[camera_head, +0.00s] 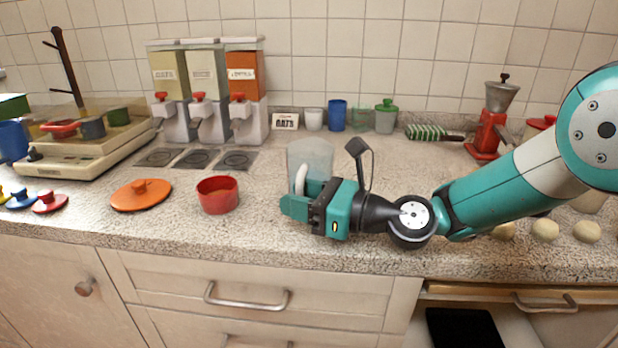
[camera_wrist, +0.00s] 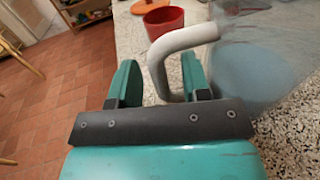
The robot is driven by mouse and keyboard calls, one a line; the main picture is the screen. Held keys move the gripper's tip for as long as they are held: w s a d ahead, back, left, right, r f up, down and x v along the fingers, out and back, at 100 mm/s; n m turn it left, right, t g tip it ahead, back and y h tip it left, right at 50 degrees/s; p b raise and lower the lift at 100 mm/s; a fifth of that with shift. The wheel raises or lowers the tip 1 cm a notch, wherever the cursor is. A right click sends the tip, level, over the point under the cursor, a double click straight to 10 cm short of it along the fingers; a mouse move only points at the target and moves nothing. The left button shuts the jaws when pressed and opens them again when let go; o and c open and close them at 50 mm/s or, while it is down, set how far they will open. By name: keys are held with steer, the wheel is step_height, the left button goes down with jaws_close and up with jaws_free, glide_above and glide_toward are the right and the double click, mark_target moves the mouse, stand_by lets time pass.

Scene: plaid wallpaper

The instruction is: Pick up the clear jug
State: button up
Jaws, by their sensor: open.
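The clear jug (camera_head: 311,158) stands upright on the speckled counter, with a whitish handle (camera_head: 301,179) on its near left side. My gripper (camera_head: 300,203) is at the jug's near side, low over the counter edge, and partly hides its lower part. In the wrist view my gripper (camera_wrist: 160,80) is open, with the light grey handle (camera_wrist: 172,55) between its two green fingers. The jug's see-through body (camera_wrist: 262,50) is beyond the right finger. I cannot tell whether a finger touches the handle.
A red pot (camera_head: 218,196) and an orange lid (camera_head: 141,195) sit left of my gripper. Dispensers (camera_head: 205,90) stand behind, with cups (camera_head: 337,115) along the wall. Pale round items (camera_head: 545,230) lie at right under my arm. The counter between pot and gripper is clear.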

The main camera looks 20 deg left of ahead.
jaws_close()
steer(key=shift+r, duration=0.2)
stand_by(0.3)
